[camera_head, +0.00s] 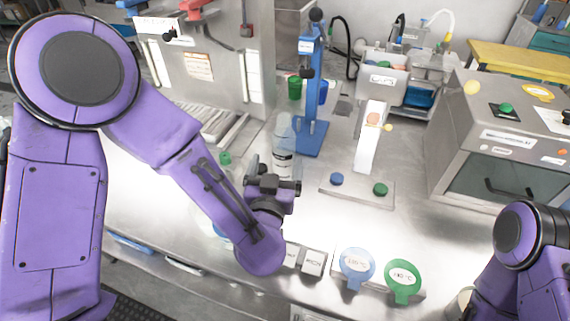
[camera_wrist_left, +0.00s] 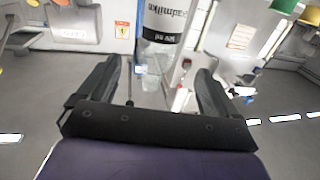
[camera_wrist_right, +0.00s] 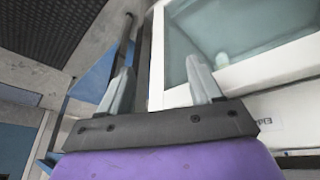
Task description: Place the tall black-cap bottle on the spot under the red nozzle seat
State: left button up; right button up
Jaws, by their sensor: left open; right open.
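A tall clear bottle (camera_head: 284,150) with dark lettering stands upright on the steel bench, just left of a blue stand. No black cap is clear on it. My left gripper (camera_head: 272,182) is open at its near side. In the left wrist view the bottle (camera_wrist_left: 166,35) shows between the open fingers (camera_wrist_left: 158,78); I cannot tell whether they touch it. Red parts (camera_head: 192,8) sit on the steel machine at upper left; I cannot tell if they are the nozzle seat. My right gripper (camera_wrist_right: 163,85) is open and empty in the right wrist view.
The blue stand (camera_head: 313,100) rises close behind the bottle. A plate with blue and green knobs (camera_head: 357,190) lies to its right. Blue (camera_head: 357,265) and green (camera_head: 403,279) round tags stand at the front edge. A steel box (camera_head: 500,130) is at right.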

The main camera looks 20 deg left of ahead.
aim_at(281, 151)
pick_arm(q)
jog(key=w, duration=0.4)
jog(key=shift+w+a+f, duration=0.15)
jog(key=shift+w+a, duration=0.15)
jog(key=shift+w, duration=0.05)
jog(key=shift+w+a+f, duration=0.1)
jog(key=shift+w, duration=0.25)
jog(key=w, duration=0.1)
jog(key=w+f+b, duration=0.1)
jog(key=shift+w+f, duration=0.15)
jog(key=shift+w, duration=0.2)
jog(key=shift+w+a, duration=0.25)
jog(key=shift+w, duration=1)
jog(key=shift+s+r, duration=0.15)
jog(key=shift+r, duration=0.1)
jog(key=shift+c, duration=0.5)
jog(key=c, duration=1)
